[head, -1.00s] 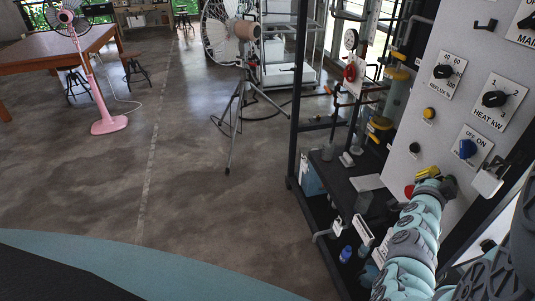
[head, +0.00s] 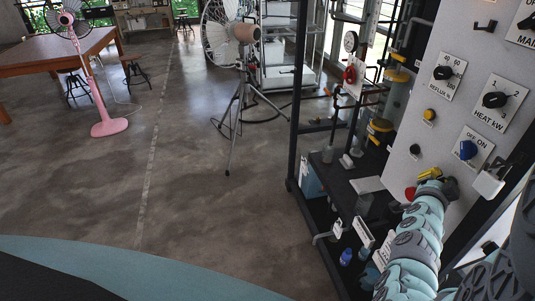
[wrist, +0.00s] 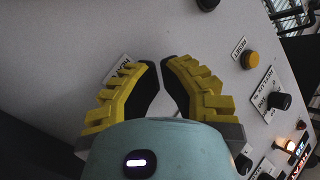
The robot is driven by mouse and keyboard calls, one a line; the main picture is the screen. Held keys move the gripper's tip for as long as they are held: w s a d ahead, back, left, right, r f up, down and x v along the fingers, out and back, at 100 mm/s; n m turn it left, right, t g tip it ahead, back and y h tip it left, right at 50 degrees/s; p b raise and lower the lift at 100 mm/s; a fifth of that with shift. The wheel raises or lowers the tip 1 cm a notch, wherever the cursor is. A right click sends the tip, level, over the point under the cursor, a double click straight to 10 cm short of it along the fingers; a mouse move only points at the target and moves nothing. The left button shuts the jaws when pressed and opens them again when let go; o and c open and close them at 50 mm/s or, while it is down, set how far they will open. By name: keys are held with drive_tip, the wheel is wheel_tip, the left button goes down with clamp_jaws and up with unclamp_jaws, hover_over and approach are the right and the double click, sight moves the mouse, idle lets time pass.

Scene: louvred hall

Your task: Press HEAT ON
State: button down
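The grey control panel (head: 448,95) stands at the right of the head view. A red button (head: 410,193) and a black button (head: 414,149) are on its lower left part. My gripper (head: 428,174) is close to the panel, just right of the red button. In the wrist view my yellow gripper fingers (wrist: 160,64) nearly meet at the tips, with nothing visible between them. A white label (wrist: 117,72) beside the left finger is partly covered and cannot be read fully. I cannot make out a HEAT ON button; it may be hidden behind the fingers.
The panel also has a yellow button (head: 429,114), a HEAT KW knob (head: 494,99), a REFLUX knob (head: 443,72) and a blue OFF/ON knob (head: 467,149). A dark rack with pipes (head: 350,72) stands left of the panel. Open floor (head: 200,200) lies further left.

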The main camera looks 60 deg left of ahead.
drive_tip(key=shift+s+a, duration=0.25)
drive_tip(key=shift+s, duration=0.45)
drive_tip(key=s, duration=0.1)
drive_tip(key=s+a+p, duration=0.1)
drive_tip(key=s, duration=0.2)
drive_tip(key=shift+s+a+p, duration=0.35)
drive_tip(key=shift+a, duration=0.05)
drive_tip(key=shift+r, duration=0.1)
idle(0.3)
